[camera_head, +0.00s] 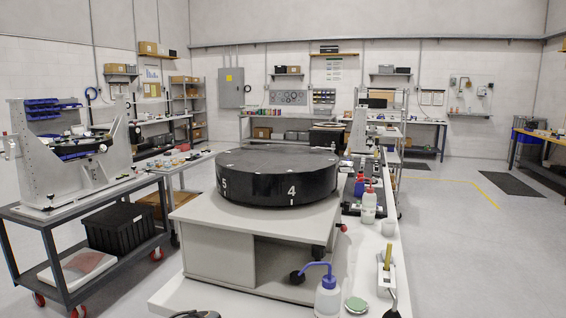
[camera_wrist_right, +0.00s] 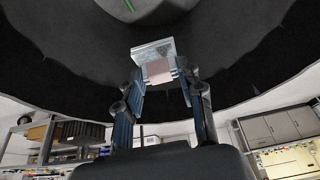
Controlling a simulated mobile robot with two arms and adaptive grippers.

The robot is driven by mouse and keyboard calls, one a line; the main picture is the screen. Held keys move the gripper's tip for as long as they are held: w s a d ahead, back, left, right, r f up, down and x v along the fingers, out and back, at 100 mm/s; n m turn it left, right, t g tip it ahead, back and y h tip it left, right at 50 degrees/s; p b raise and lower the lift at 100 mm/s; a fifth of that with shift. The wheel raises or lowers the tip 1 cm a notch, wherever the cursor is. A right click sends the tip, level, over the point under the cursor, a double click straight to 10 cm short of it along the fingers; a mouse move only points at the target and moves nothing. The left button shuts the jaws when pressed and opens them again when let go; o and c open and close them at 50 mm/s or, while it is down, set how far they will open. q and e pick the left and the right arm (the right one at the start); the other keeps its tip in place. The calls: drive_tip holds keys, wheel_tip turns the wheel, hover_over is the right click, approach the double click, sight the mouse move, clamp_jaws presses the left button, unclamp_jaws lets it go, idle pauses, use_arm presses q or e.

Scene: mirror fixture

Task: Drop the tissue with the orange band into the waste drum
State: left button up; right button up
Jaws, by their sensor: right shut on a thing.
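In the right wrist view, my right gripper (camera_wrist_right: 163,82) is shut on a folded pale tissue (camera_wrist_right: 152,50). A pinkish-orange band (camera_wrist_right: 158,70) crosses the tissue between the fingertips. Behind the tissue is a wide, dark, round opening with a wavy edge, which looks like the lined waste drum (camera_wrist_right: 240,75). The tissue shows against its dark inside; I cannot tell how deep it is. A pale object with a green streak (camera_wrist_right: 128,5) shows at the top edge. My left gripper is in neither view, and the right one does not show in the head view.
In the head view, a large black round mirror fixture (camera_head: 291,192) stands on a grey base. A cart (camera_head: 105,190) stands at left. The floor at right is open.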

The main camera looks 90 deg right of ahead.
drive_tip(key=o, duration=1.1)
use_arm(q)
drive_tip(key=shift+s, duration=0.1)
use_arm(e)
drive_tip(key=shift+r, duration=0.1)
drive_tip(key=v, duration=1.2)
drive_tip(key=shift+s, duration=0.1)
